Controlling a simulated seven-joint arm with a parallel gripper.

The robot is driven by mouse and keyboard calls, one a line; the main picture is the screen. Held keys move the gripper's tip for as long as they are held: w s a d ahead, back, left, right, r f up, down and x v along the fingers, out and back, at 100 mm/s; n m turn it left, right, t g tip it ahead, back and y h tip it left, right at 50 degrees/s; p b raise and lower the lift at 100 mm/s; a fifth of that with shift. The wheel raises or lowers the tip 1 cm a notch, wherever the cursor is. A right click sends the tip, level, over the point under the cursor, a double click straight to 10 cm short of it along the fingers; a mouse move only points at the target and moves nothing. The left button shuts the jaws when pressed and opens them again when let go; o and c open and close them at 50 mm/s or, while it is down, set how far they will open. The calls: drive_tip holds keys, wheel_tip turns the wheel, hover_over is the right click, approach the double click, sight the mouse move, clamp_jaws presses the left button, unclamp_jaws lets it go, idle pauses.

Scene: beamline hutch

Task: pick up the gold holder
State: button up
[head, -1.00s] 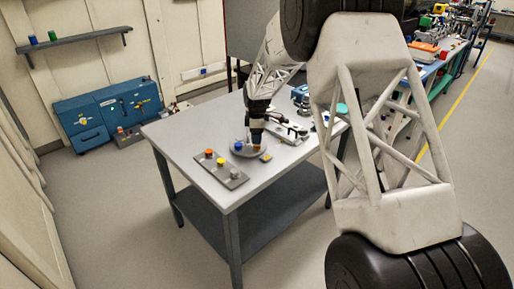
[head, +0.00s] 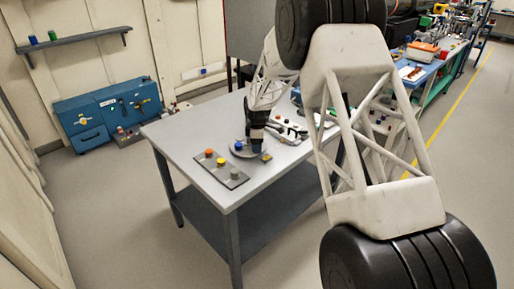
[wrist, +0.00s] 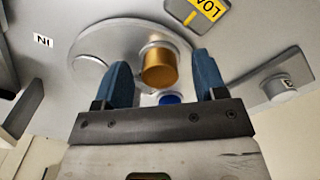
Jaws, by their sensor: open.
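The gold holder (wrist: 160,66) is a short gold cylinder standing on a round silver disc (wrist: 95,45) in the wrist view. My gripper (wrist: 162,72) is open, with one blue finger on each side of the gold holder. I cannot tell whether either finger touches it. A blue holder (wrist: 169,99) shows behind it, low between the fingers. In the head view my gripper (head: 256,150) is down at the disc (head: 244,154) on the grey table, and it hides the gold holder.
A grey plate (head: 221,177) with orange, yellow and grey pieces lies at the table's front. A blue piece (head: 238,146) stands on the disc. A yellow label (wrist: 208,8) is beside the disc. Other equipment (head: 290,130) sits behind my gripper. The table's left side (head: 175,125) is clear.

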drive_tip(key=c, duration=1)
drive_tip(key=shift+r, duration=0.2)
drive_tip(key=shift+r, duration=0.55)
wheel_tip(320, 180, up, 2)
drive_tip(key=shift+r, duration=0.1)
drive_tip(key=s+d, duration=0.1)
drive_tip(key=s, duration=0.4)
drive_tip(key=s+d+r, duration=0.1)
drive_tip(key=s, duration=0.4)
drive_tip(key=s+d, duration=0.1)
drive_tip(key=s, duration=0.4)
drive_tip(key=shift+s+d+r, duration=0.15)
drive_tip(key=shift+s+d, duration=0.1)
drive_tip(key=shift+s, duration=0.05)
